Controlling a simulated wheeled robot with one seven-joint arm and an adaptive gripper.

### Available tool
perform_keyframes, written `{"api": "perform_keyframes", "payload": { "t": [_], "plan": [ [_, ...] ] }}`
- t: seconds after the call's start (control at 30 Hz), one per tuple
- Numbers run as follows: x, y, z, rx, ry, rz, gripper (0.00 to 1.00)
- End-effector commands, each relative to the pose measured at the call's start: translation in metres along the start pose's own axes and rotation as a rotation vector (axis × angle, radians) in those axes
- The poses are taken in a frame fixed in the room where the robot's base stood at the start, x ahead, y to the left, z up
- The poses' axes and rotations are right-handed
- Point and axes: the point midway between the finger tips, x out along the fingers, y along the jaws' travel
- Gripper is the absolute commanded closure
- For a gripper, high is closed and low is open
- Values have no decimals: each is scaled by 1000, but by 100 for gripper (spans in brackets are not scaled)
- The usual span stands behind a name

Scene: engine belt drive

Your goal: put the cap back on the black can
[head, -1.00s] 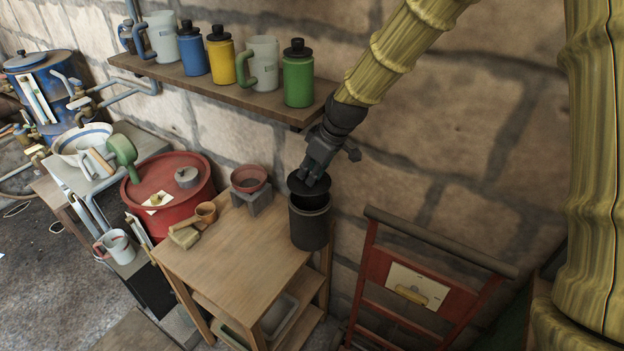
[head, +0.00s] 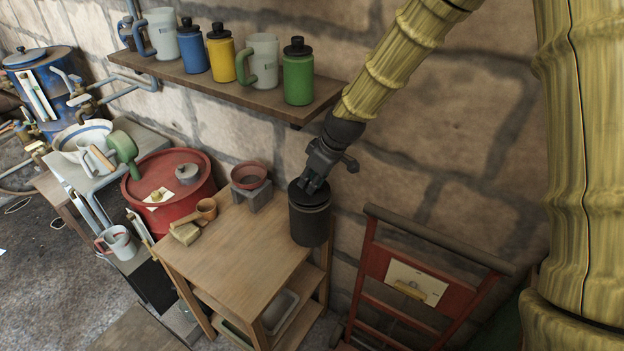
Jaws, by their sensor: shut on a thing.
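The black can (head: 310,222) stands upright at the right back corner of the wooden table. Its dark cap (head: 299,194) is at the can's mouth, roughly level, with no clear gap showing between them. My gripper (head: 312,187) points down over the can, shut on the cap from above. The fingers hide part of the cap, and I cannot tell whether it is fully seated.
The wooden table (head: 232,246) is mostly bare in front of the can. A red bowl on a grey block (head: 252,197) stands to the left. A shelf (head: 230,92) with bottles and mugs hangs behind. A red hand truck (head: 410,285) leans at right.

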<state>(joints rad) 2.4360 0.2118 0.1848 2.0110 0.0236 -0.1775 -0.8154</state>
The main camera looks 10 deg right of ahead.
Motion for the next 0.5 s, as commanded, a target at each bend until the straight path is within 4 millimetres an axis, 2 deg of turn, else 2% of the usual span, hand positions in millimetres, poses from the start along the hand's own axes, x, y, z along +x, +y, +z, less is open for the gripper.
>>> {"api": "perform_keyframes", "payload": {
  "t": [0.27,0.3,0.4,0.5],
  "plan": [
    [4,0,1,0,0,0,97],
    [4,0,2,0,0,0,74],
    [4,0,1,0,0,0,58],
    [4,0,1,0,0,0,58]
  ]
}}
